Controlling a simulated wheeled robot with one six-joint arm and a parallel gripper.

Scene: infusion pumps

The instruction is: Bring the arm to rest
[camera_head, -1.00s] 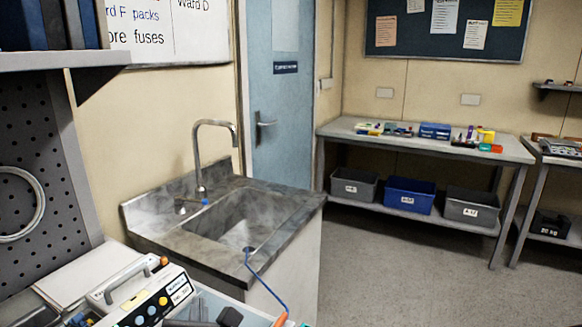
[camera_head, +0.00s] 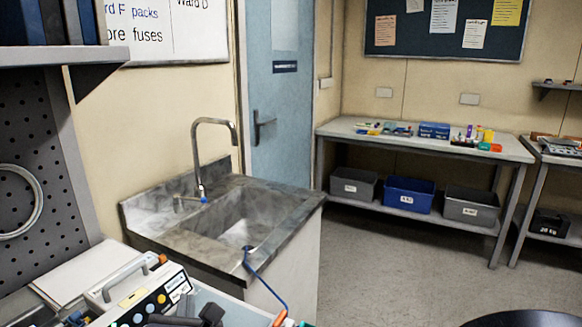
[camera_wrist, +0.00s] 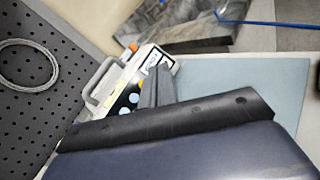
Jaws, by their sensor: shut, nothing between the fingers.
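My gripper (camera_wrist: 161,70) shows in the wrist view, with its two grey fingers together and nothing between them. Its dark housing fills the lower part of that view. Beyond the fingers is a white infusion pump (camera_wrist: 98,92) with a grey handle and coloured buttons, partly hidden by them. Contact between fingers and pump cannot be told. The pump (camera_head: 128,302) also shows at the lower left of the head view, on the bench.
A sink (camera_head: 245,215) with a tall tap stands past the bench, with a blue cable (camera_head: 268,290) over its edge. A pegboard (camera_head: 35,165) and a shelf (camera_head: 60,58) are at left. A far table (camera_head: 340,128) holds small items above several bins. Floor between is clear.

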